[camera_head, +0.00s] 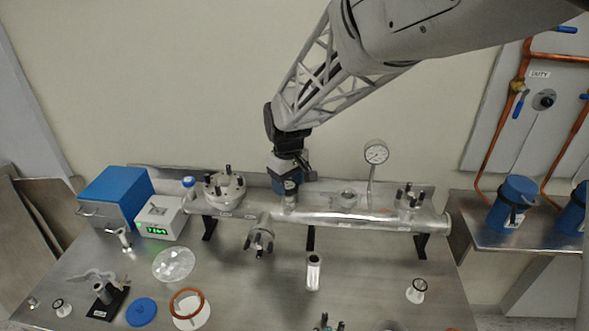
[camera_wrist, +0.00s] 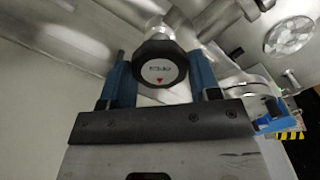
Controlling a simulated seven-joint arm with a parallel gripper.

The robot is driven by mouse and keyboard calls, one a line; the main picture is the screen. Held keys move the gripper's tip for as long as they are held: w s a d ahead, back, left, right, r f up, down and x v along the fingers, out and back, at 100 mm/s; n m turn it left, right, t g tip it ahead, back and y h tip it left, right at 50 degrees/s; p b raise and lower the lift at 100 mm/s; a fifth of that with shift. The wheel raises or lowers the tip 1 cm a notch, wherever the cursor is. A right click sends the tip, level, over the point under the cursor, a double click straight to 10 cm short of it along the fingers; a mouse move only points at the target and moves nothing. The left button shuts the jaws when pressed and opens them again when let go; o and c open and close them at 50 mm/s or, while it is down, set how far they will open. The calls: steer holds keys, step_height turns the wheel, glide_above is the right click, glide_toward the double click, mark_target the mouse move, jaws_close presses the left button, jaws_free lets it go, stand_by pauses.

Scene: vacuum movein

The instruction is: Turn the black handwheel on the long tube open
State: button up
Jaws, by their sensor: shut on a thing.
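The long silvery tube (camera_head: 376,219) lies level on dark supports above the steel table. The black handwheel (camera_wrist: 160,63) shows in the wrist view, with a light label and a red mark on its face. My gripper (camera_head: 289,187) is above the tube, left of its middle. In the wrist view, the blue fingers of my gripper (camera_wrist: 163,78) stand on either side of the handwheel, shut on it. In the head view the handwheel is mostly hidden by my gripper.
A pressure gauge (camera_head: 376,152) rises right of my gripper. Flanged ports with dark handles stand at the left (camera_head: 224,189) and right (camera_head: 409,201) of the tube. A display box (camera_head: 160,217) and blue box (camera_head: 116,195) stand left. Loose parts lie on the table in front.

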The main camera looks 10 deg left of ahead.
steer(key=n, duration=1.4)
steer(key=shift+n, duration=0.3)
steer(key=n, duration=0.3)
steer(key=shift+n, duration=0.3)
steer(key=n, duration=0.3)
steer(key=shift+n, duration=0.3)
steer(key=n, duration=0.6)
steer(key=shift+n, duration=0.3)
